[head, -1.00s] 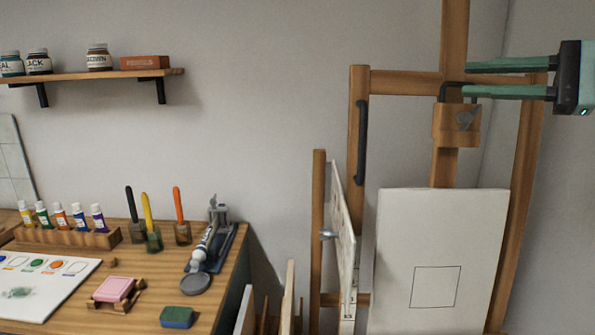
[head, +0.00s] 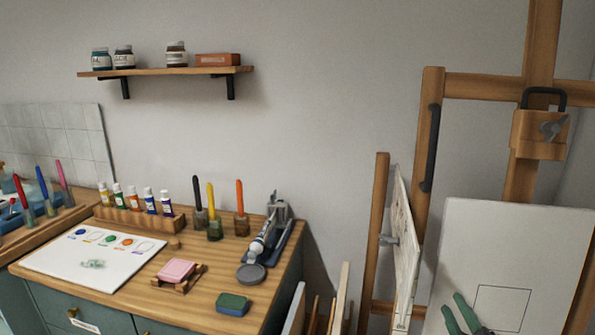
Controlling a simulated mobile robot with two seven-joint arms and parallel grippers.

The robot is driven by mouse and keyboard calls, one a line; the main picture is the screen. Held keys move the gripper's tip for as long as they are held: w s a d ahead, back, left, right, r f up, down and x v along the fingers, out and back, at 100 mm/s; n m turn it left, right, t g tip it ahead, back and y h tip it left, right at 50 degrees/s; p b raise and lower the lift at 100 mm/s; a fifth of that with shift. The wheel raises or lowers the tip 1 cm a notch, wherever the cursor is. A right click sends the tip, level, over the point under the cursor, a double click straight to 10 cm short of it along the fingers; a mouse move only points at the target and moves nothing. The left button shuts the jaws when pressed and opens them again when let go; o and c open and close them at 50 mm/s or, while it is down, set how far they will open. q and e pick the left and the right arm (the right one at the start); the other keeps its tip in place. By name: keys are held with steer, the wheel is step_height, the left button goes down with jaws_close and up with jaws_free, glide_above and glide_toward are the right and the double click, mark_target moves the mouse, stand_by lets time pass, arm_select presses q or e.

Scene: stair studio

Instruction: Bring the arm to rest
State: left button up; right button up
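My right gripper (head: 453,303) shows at the bottom right of the head view, in front of the white canvas (head: 482,240) on the easel. Its two green fingers point up and are apart with nothing between them, so it is open. The rest of that arm is cut off by the bottom edge. My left gripper is not in view.
The wooden easel (head: 540,50) has a black-handled clamp block (head: 540,135) above the canvas. Panels (head: 402,250) lean at its left. A wooden worktop (head: 205,262) holds paints, brushes and a pink block (head: 177,270). A shelf (head: 165,72) hangs above.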

steer(key=s+a+f+m+g+y, duration=0.1)
steer(key=s+a+f+m+g, duration=0.2)
steer(key=s+f, duration=0.45)
steer(key=s+a+f+m+g+y, duration=0.1)
steer(key=s+f+m+g, duration=0.2)
steer(key=s+f+g, duration=0.5)
steer(key=s+a+f+m+g+y, duration=0.1)
steer(key=s+a+f+m+g, duration=0.15)
steer(key=s+f, duration=0.55)
steer(key=w+a+f+t+y+p, duration=0.1)
steer(key=w+a+f+t, duration=0.1)
steer(key=a+f+t, duration=0.2)
step_height(320, 180, down, 4)
steer(key=shift+a+r+t+y, duration=0.1)
steer(key=shift+a+t+y, duration=0.3)
steer(key=shift+t, duration=0.55)
